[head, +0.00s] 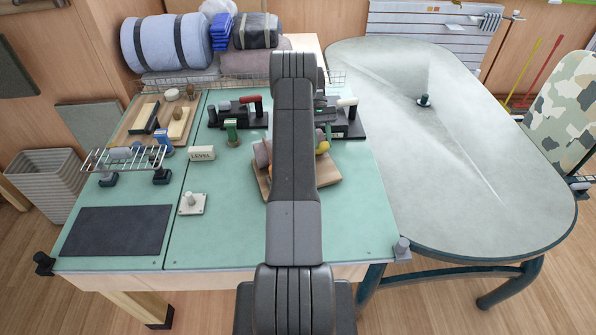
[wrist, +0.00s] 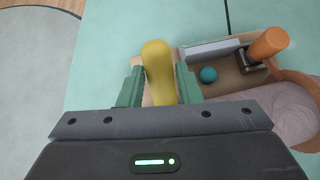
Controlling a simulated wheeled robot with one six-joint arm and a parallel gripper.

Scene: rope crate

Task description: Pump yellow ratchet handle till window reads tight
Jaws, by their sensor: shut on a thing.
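The yellow handle (wrist: 159,72) stands between the two green fingers of my gripper (wrist: 157,86) in the wrist view, and the gripper is shut on it. In the head view a bit of the yellow handle (head: 323,147) shows just right of my arm, which hides most of it and the gripper. The handle is at a wooden board or crate (head: 327,176), whose edge also shows in the wrist view. No window or reading can be made out in either view.
Beside the handle in the wrist view are a teal ball (wrist: 208,75), an orange grip (wrist: 268,45) on a dark metal part, a grey bar (wrist: 212,50) and a rounded greyish-pink bundle (wrist: 290,105). A LEVEL block (head: 202,154) stands left.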

